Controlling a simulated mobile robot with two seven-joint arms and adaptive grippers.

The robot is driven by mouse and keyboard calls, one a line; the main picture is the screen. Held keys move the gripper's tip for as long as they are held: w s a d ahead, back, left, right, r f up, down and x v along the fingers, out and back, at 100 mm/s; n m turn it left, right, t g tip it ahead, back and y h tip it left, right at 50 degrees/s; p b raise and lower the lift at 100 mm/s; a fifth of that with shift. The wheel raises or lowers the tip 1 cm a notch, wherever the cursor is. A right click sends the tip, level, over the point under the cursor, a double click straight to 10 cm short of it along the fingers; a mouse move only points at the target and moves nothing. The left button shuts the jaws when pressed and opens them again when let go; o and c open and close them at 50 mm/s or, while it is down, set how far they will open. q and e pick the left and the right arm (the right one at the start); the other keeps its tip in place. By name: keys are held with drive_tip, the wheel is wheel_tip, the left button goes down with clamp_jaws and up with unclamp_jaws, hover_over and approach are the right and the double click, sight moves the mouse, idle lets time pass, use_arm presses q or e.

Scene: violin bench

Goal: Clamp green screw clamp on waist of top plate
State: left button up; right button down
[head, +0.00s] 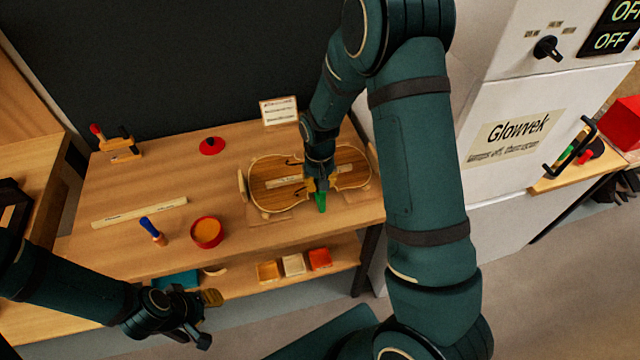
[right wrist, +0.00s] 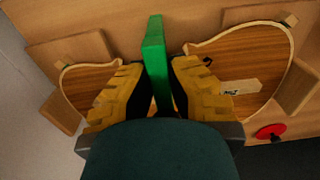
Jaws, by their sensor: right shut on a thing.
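The violin top plate (head: 270,182) lies flat on the bench, its narrow waist near the middle; it also shows in the right wrist view (right wrist: 245,65). My right gripper (head: 319,183) is over the waist, shut on the green screw clamp (head: 321,202). In the right wrist view the clamp (right wrist: 155,60) stands between the yellow finger pads (right wrist: 160,95) and sticks out past the plate's waist edge. The gripper and clamp hide the waist there, so I cannot tell whether the clamp touches the plate. My left gripper (head: 207,318) is open and empty in front of the bench.
Wooden blocks (right wrist: 65,112) surround the plate. A red bowl (head: 206,232), a blue-handled tool (head: 151,229) and a wooden strip (head: 139,212) lie left of it. A red disc (head: 212,146) and a card (head: 279,110) are behind. A white cabinet (head: 520,130) stands right.

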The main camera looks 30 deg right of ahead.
drive_tip(key=shift+w+d, duration=0.25)
drive_tip(key=shift+w, duration=0.85)
drive_tip(key=c, duration=1)
unclamp_jaws()
drive_tip(key=shift+c, duration=0.2)
wheel_tip(320, 180, up, 12)
drive_tip(key=shift+s, duration=0.15)
